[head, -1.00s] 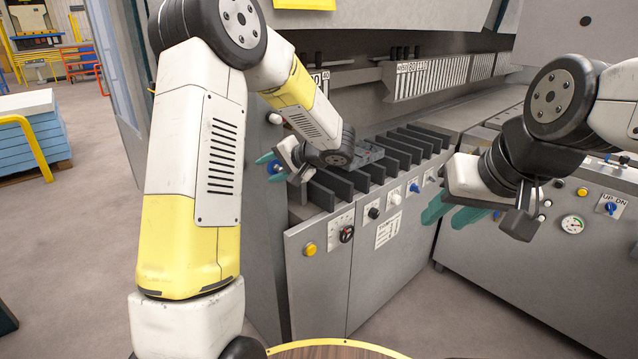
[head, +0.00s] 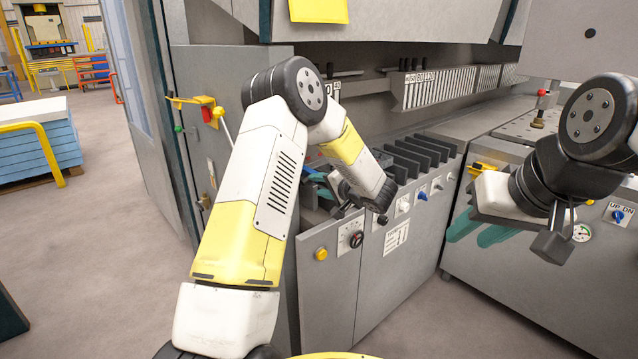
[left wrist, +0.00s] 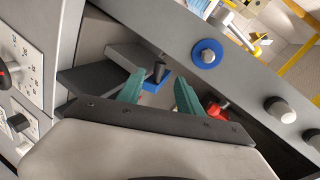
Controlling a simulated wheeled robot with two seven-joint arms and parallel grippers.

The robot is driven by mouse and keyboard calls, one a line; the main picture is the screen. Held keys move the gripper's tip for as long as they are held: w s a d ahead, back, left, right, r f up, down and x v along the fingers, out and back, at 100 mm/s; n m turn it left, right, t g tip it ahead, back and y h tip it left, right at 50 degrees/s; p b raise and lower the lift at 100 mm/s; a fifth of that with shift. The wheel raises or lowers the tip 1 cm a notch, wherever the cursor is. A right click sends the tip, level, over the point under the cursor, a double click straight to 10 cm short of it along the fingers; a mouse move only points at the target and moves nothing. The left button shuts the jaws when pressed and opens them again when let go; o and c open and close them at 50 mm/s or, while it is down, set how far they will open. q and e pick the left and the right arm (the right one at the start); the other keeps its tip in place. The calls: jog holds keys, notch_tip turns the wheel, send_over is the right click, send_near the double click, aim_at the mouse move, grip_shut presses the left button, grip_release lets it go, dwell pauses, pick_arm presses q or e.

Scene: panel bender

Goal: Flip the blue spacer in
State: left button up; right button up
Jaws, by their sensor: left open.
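My left gripper (head: 316,180) is at the left end of the row of dark upright plates, partly hidden behind its own wrist. In the left wrist view its two green fingers (left wrist: 160,80) are open and apart. A small blue block with a dark peg on it (left wrist: 153,84), which looks like the blue spacer, shows in the gap between the fingertips; I cannot tell whether they touch it. A blue ring around a pale round knob (left wrist: 207,53) sits on a grey bar just beyond. My right gripper (head: 480,232) is open and empty, in front of the right cabinet.
Dark plates (head: 425,150) stand in a row on the bender's cabinet, beside my left gripper. A red knob (left wrist: 217,108) is close to the right finger in the left wrist view. A gauge (head: 581,233) is on the right cabinet.

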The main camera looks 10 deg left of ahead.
aim_at(305, 183)
pick_arm(q)
jog(key=x, duration=0.7)
jog(key=shift+w+a, duration=0.15)
grip_shut()
